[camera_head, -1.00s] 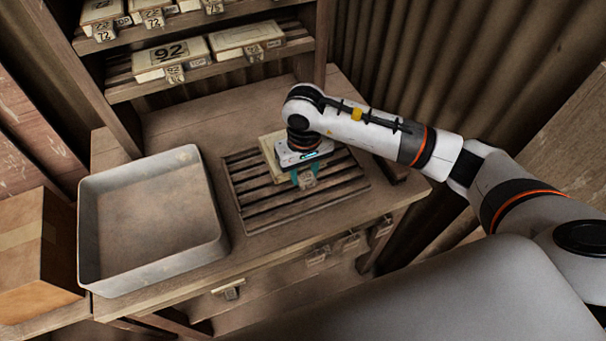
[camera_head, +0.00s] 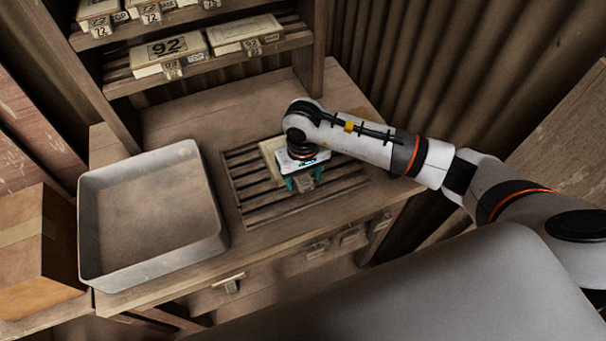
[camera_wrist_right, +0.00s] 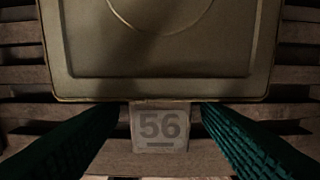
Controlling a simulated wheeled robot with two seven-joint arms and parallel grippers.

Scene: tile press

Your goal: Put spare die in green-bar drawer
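A die (camera_head: 270,149), a pale block with a tab marked 56 (camera_wrist_right: 160,127), lies on the slatted rack (camera_head: 250,206) set in the bench top. My right gripper (camera_head: 304,178) is over its tab end, pointing down. In the right wrist view my right gripper (camera_wrist_right: 158,112) is open, with one teal finger on each side of the tab and a gap at both sides. The bench front has drawers with handles, one at the left (camera_head: 230,284) and several at the right (camera_head: 349,236). I cannot make out a green bar on any of them. My left gripper is not in view.
A grey metal tray (camera_head: 187,152) takes up the bench's left side, and a cardboard box (camera_head: 35,250) stands left of it. A shelf (camera_head: 205,70) at the back holds several numbered dies, including one marked 92 (camera_head: 168,53). Corrugated wall lies behind.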

